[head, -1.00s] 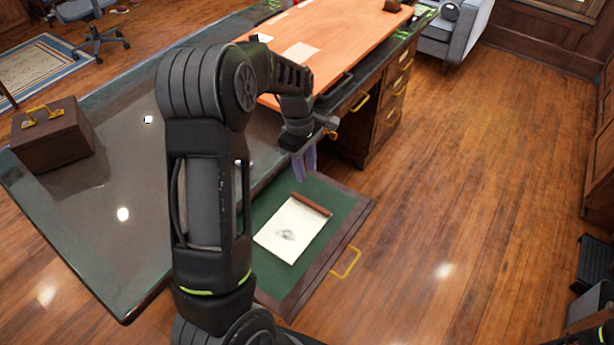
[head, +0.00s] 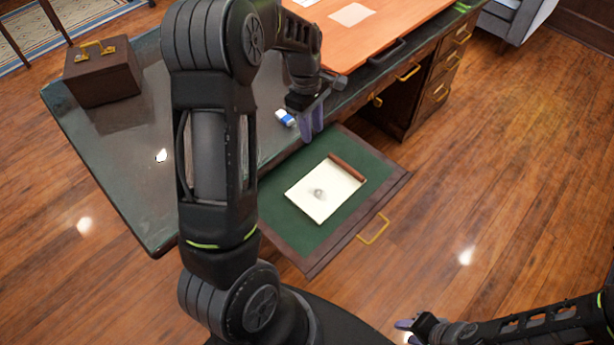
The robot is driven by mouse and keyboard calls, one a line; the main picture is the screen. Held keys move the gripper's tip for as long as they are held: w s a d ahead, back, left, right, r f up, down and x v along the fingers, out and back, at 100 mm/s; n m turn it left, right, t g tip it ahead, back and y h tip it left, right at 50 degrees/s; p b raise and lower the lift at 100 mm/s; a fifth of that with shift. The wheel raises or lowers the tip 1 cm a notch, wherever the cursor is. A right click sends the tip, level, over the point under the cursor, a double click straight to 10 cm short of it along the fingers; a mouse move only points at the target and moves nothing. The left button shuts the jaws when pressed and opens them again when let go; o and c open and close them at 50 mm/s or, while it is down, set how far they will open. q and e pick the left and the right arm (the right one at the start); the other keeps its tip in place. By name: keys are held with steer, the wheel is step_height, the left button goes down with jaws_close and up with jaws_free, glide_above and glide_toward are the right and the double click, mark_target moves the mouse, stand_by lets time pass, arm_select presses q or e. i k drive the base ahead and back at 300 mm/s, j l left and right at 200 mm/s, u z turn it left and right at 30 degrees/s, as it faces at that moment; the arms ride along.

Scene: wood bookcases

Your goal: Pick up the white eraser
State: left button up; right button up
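A small white eraser with a blue band (head: 285,118) lies on the dark glossy desk top, near the edge above the open drawer. My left gripper (head: 312,120) points down just to the right of the eraser, with its two purple fingers slightly apart. The eraser is beside the fingers, not between them. I cannot tell how high the fingertips are above the desk. My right gripper (head: 406,329) is low at the bottom edge, far from the eraser, and looks open and empty.
An open green-lined drawer (head: 285,222) holds a paper sheet (head: 318,198) and a brown roll-like bar (head: 347,167). A brown box with a gold handle (head: 103,75) stands at the desk's left end. An orange desk surface (head: 385,25) lies behind. The floor at right is clear.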

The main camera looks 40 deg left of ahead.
mark_target(286, 119)
steer(key=u, duration=1.1)
